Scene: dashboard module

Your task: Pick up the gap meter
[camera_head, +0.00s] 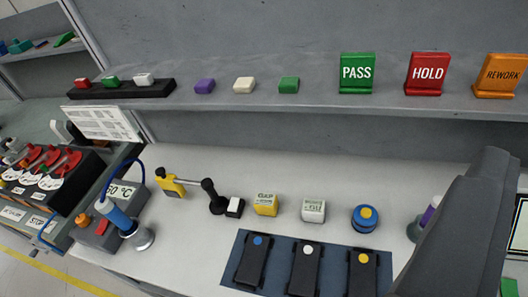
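The gap meter (266,204) is a small yellow block with a pale label reading "GAP". A dark grey part of my gripper or arm (455,235) rises at the lower right, well to the right of the gap meter. Its fingertips cannot be made out, so whether it is open or shut does not show. Nothing hides the gap meter.
A white labelled block (313,210) and a blue round piece (365,218) stand to the right. A black-and-white piece (235,207) is close on the left. A dark mat (228,285) with three black devices lies in front. A grey shelf (210,110) overhangs behind.

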